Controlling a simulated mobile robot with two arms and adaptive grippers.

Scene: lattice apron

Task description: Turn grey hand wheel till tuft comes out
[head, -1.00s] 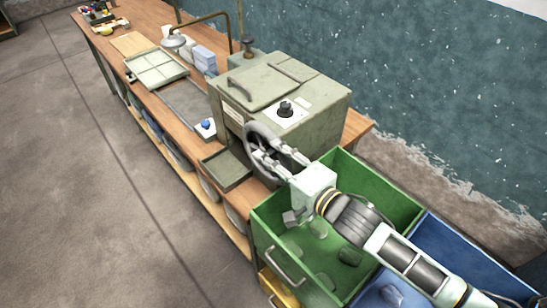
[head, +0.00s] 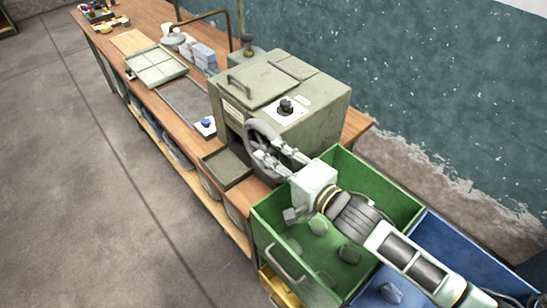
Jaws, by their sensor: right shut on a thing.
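The exact contact is small and partly hidden. No tuft shows. A shallow grey-green tray (head: 226,168) in front of the machine looks empty. My left gripper is not in view.
A green bin (head: 378,182) with several dull lumps stands below my right arm, beside a blue bin (head: 450,248). The floor at left is clear.

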